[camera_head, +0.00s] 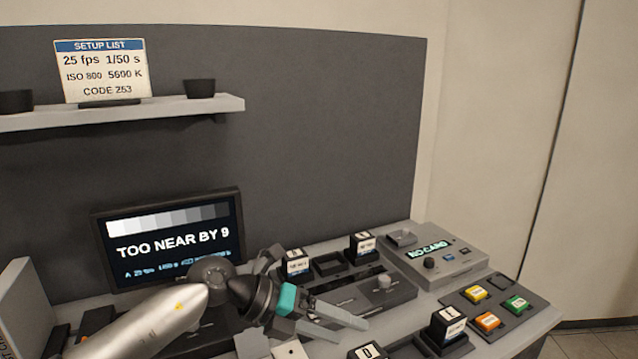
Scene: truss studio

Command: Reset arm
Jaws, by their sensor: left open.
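My left arm comes in from the lower left and reaches over the desk. Its gripper (340,318) is open, with its two pale fingers apart and pointing right. Nothing shows between the fingers. It is above the desk, in front of a grey panel (402,296) with a slider knob. My right gripper does not show in this view.
A monitor (170,240) reads "TOO NEAR BY 9". A setup list card (102,72) stands on the wall shelf (150,112). A control box (470,262) shows "NO CARD". A tray (465,310) holds coloured blocks. Labelled blocks (448,324) stand near the gripper.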

